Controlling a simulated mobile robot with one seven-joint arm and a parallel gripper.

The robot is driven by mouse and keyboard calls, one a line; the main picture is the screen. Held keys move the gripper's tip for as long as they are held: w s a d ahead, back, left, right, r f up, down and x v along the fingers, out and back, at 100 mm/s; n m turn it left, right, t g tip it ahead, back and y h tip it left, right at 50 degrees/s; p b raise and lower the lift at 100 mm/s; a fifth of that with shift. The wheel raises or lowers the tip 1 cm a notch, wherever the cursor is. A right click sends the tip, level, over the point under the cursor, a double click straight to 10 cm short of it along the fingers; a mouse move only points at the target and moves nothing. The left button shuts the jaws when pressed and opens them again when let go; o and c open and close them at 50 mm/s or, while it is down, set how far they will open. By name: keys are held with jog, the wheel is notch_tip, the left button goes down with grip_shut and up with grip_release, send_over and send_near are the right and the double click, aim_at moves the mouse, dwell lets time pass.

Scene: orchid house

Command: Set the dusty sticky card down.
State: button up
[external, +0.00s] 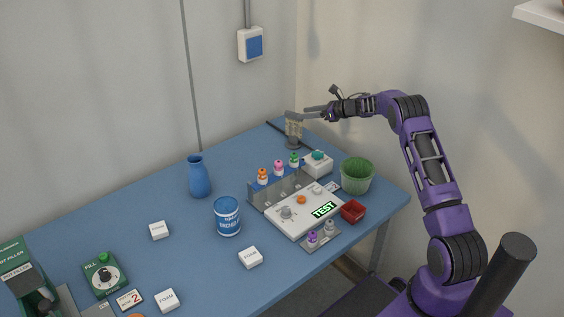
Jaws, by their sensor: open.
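A pale, beige sticky card (293,129) stands roughly upright at the far right corner of the blue table. Its lower end is at a small grey holder (293,143); I cannot tell whether it sits in it or just in front of it. My gripper (299,113) is open at the card's top edge, reaching in from the right. The fingers are small here, and I cannot tell whether they touch the card. Dust on the card is too fine to make out.
A panel with a TEST display (324,209), a white box with a teal top (317,164), a green pot (357,175) and a red tray (353,211) stand nearby. A blue vase (198,177) and blue tin (227,216) stand further left. The table's back left is clear.

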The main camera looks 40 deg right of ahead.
jog(key=v, duration=0.6)
dwell(0.3)
